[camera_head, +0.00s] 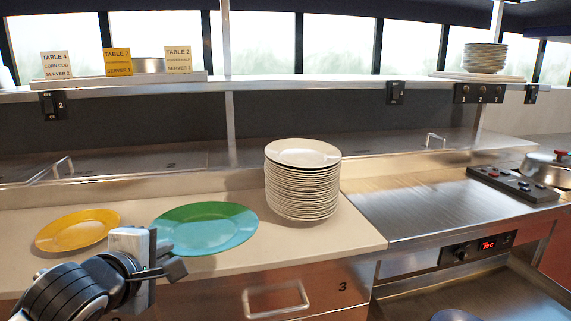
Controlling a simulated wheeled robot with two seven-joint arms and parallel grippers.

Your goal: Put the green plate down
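The green plate (205,229), with a darker green upper part and a teal lower part, shows over the left part of the pale counter (335,235). It looks close to level; I cannot tell whether it rests fully on the surface. My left gripper (162,258) is at the plate's near left edge, and its body overlaps that edge in the picture. The gap between its fingers and any hold on the rim cannot be made out. My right gripper is out of view.
A yellow plate (78,231) lies left of the green plate. A tall stack of white plates (302,180) stands to the right. A drawer handle (275,300) projects below the counter. A steel griddle (435,205) lies farther right, with a black control box (513,184).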

